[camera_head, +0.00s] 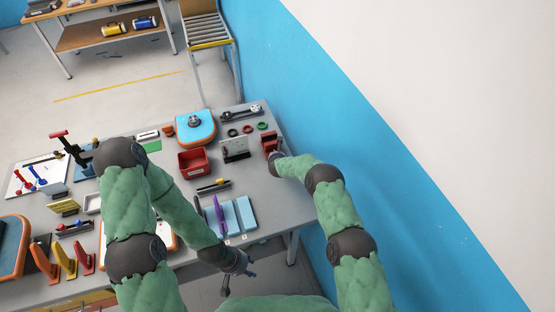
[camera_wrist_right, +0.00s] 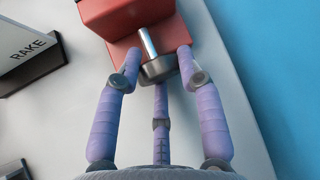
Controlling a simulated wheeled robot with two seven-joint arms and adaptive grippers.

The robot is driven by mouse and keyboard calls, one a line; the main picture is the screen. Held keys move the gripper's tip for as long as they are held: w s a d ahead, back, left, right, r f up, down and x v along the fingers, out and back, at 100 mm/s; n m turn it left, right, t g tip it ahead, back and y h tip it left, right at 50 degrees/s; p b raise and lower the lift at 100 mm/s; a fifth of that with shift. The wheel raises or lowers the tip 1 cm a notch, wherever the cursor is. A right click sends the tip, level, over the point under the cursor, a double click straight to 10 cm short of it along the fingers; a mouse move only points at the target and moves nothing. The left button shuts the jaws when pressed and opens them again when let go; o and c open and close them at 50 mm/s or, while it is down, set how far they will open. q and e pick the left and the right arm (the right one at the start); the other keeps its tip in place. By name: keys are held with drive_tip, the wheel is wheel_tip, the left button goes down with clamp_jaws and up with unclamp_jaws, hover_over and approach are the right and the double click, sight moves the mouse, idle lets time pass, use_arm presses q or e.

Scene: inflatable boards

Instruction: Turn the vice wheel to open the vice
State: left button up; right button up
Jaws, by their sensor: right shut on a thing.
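The red vice (camera_head: 269,142) stands at the right end of the workbench. In the right wrist view its red body (camera_wrist_right: 155,22) fills the top, with a steel screw (camera_wrist_right: 149,43) running to a dark grey wheel (camera_wrist_right: 159,69). My right gripper (camera_wrist_right: 160,66) has its purple fingers around the wheel and is shut on it. In the head view my right gripper (camera_head: 277,156) is at the vice, its fingers mostly hidden. My left gripper (camera_head: 240,275) hangs at the bench's front edge, fingers spread, with nothing seen in it.
A stand marked RAKE (camera_wrist_right: 30,45) is left of the vice. The workbench (camera_head: 275,205) also carries a red bin (camera_head: 193,162), blue boards with a purple piece (camera_head: 219,215), and coloured rings (camera_head: 247,129). A blue and white wall (camera_head: 330,110) rises close to the right.

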drive_tip(key=shift+w+a+r, duration=0.15)
drive_tip(key=shift+w+r, duration=0.3)
drive_tip(key=shift+r, duration=0.3)
drive_tip(key=o, duration=1.2)
drive_tip(key=shift+s+a+f, duration=0.1)
drive_tip(key=shift+a+f, duration=0.05)
drive_tip(key=shift+f, duration=0.1)
drive_tip(key=shift+s+f, duration=0.15)
drive_tip(key=shift+f, duration=0.1)
